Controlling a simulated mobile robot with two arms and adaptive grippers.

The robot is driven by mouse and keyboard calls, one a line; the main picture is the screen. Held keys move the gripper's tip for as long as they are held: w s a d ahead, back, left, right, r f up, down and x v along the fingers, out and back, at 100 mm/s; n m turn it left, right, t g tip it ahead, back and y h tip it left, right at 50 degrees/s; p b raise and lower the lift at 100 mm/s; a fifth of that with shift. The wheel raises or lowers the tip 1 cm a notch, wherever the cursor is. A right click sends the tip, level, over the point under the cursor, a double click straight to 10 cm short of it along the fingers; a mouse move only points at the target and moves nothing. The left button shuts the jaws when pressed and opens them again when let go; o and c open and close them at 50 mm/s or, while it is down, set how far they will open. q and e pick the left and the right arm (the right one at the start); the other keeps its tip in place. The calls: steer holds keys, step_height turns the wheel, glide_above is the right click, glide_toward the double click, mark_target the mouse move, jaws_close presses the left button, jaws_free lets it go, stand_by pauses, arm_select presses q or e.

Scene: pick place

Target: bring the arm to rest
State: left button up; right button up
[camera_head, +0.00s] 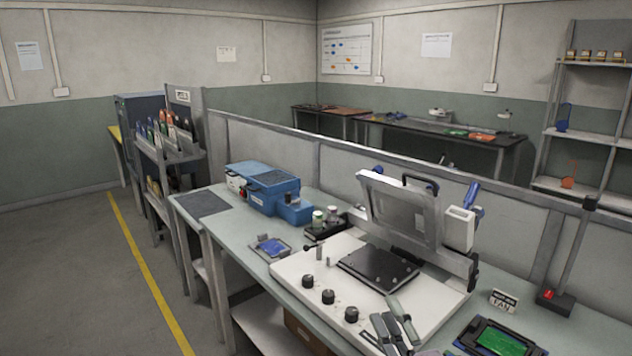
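My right gripper (390,318) shows at the bottom edge, right of centre, as grey and black finger parts in front of the white machine's near edge. Its base is cut off by the frame, and I cannot tell how far apart its fingers are. I see nothing clearly held in it. My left gripper is not in view.
The pale workbench (228,228) carries a white machine (292,285) with a raised framed lid (401,208), a blue box (270,182), small jars (318,218) and a green circuit board (501,341). A low partition (333,158) runs behind. Open floor (78,265) lies left.

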steer(key=s+d+f+m+g+h, duration=0.35)
steer(key=s+f+m, duration=0.2)
steer(key=f, duration=0.35)
steer(key=s+d+f+m+g+h, duration=0.3)
steer(key=s+d+f+m+g, duration=0.15)
steer(key=f+m, duration=0.35)
steer(key=s+f+m+g, duration=0.1)
steer(key=s+f+g, duration=0.2)
steer(key=s, duration=0.3)
steer(key=s+f+m+g+y, duration=0.1)
steer(key=s+f+m+g, duration=0.1)
steer(key=s+f+g, duration=0.3)
steer(key=s+f+m, duration=0.1)
steer(key=s+f, duration=0.1)
steer(key=s, duration=0.6)
step_height(320, 180, down, 24)
steer(key=g, duration=0.1)
steer(key=s+d+f+g, duration=0.1)
steer(key=s+d+f, duration=0.1)
steer(key=s+f, duration=1.5)
steer(key=shift+s+d+f+n+g, duration=0.2)
steer(key=shift+s+f+n+g, duration=0.1)
steer(key=shift+n+g, duration=0.1)
steer(key=shift+c, duration=0.5)
